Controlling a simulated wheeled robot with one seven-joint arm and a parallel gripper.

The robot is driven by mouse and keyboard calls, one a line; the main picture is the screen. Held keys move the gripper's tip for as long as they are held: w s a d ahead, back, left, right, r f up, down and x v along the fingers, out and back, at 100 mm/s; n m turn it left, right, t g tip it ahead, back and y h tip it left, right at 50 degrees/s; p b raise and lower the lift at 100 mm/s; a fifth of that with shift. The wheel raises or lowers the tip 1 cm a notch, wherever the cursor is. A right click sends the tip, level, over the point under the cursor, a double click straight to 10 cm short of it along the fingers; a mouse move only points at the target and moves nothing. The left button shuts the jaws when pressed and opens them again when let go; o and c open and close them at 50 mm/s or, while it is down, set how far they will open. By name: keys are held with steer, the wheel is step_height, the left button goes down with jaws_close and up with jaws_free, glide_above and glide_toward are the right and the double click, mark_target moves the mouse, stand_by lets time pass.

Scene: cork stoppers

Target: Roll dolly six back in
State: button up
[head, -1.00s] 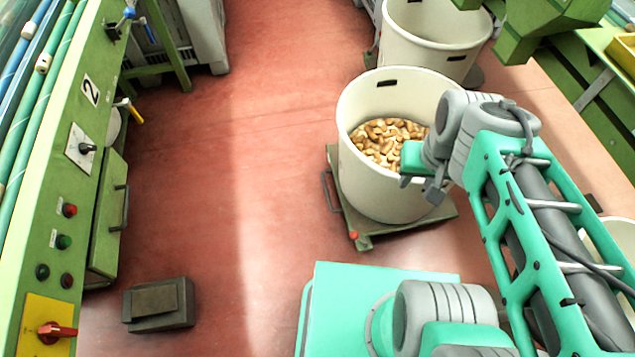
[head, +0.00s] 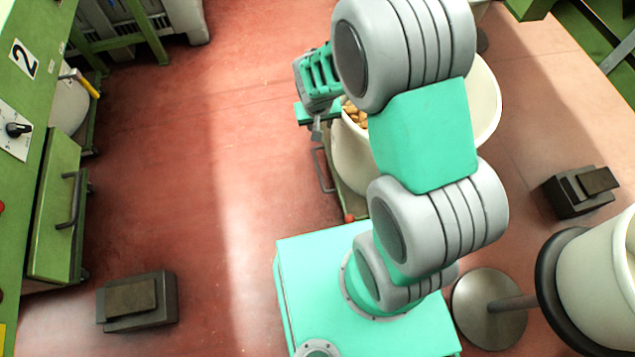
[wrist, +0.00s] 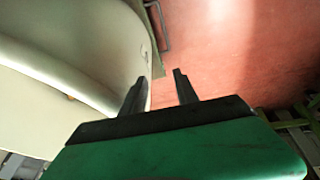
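A green dolly (head: 350,199) carries a cream bin (head: 487,100) of corks (head: 353,114), largely hidden behind my arm in the head view. Its grey bar handle (head: 321,170) sticks out on the left side. No number is readable on it. My gripper (head: 316,131) is at the bin's left side, above the handle. In the wrist view my gripper (wrist: 160,75) is open, its two dark fingers apart with nothing between them. The handle (wrist: 163,28) shows beyond the fingertips, apart from them. The bin wall (wrist: 80,50) fills the left of that view.
A green machine panel marked 2 (head: 24,58) and a cabinet with a handle (head: 56,205) line the left. Dark floor pedals stand at lower left (head: 136,300) and right (head: 581,191). Another cream bin (head: 600,280) is at lower right. The red floor between is clear.

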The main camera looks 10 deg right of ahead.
step_height(320, 180, down, 14)
steer(key=b, duration=0.3)
steer(key=t+h+b, duration=0.1)
steer(key=b, duration=0.2)
glide_toward(319, 175)
steer(key=shift+n, duration=0.4)
steer(key=b+x, duration=0.3)
steer(key=x, duration=0.4)
steer(key=shift+s+d, duration=0.1)
steer(key=shift+w+d+f, duration=0.1)
steer(key=shift+w+f, duration=0.2)
steer(key=shift+f, duration=0.2)
steer(key=shift+r, duration=0.1)
steer(key=shift+c, duration=0.3)
jaws_close()
